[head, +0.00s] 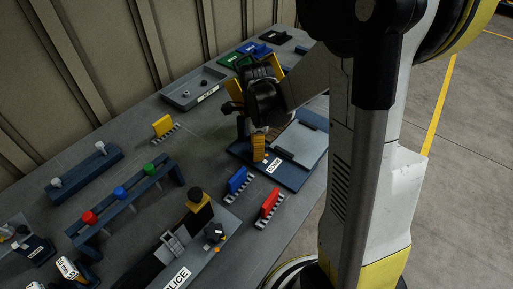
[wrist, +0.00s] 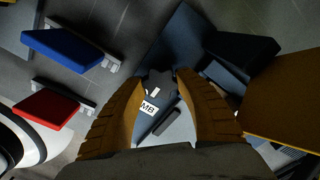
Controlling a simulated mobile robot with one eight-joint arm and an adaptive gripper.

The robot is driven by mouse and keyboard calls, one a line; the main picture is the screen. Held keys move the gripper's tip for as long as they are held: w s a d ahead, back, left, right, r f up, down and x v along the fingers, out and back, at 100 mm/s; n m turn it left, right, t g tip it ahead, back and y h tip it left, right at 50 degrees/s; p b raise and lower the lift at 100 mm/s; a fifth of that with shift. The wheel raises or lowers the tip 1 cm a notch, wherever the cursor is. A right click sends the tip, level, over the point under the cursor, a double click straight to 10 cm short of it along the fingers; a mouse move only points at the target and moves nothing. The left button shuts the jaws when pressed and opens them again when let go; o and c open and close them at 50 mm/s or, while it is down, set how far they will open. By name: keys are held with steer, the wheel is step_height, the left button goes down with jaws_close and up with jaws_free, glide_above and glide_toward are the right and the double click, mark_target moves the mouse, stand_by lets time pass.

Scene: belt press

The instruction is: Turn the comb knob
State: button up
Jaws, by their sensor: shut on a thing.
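The comb knob (wrist: 158,84) is a dark, lobed knob with a white mark on it. In the wrist view it sits between my gripper's two orange ribbed fingers (wrist: 160,88), which are shut on it. A white label (wrist: 148,108) reading "MB" shows just below the knob; in the head view the label (head: 273,166) reads "COMB". The label is on a dark blue station (head: 290,178) with a grey plate. In the head view my gripper (head: 259,148) reaches down to this station and hides the knob.
A blue block (head: 237,181) and a red block (head: 270,203) stand in holders close in front of the station. A yellow block (head: 162,126), a grey tray (head: 178,97) and a rack with red, blue and green knobs (head: 125,203) stand to the left. A splice unit (head: 190,250) is nearer.

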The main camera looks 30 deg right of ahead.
stand_by(0.4)
steer(key=o, duration=1.2)
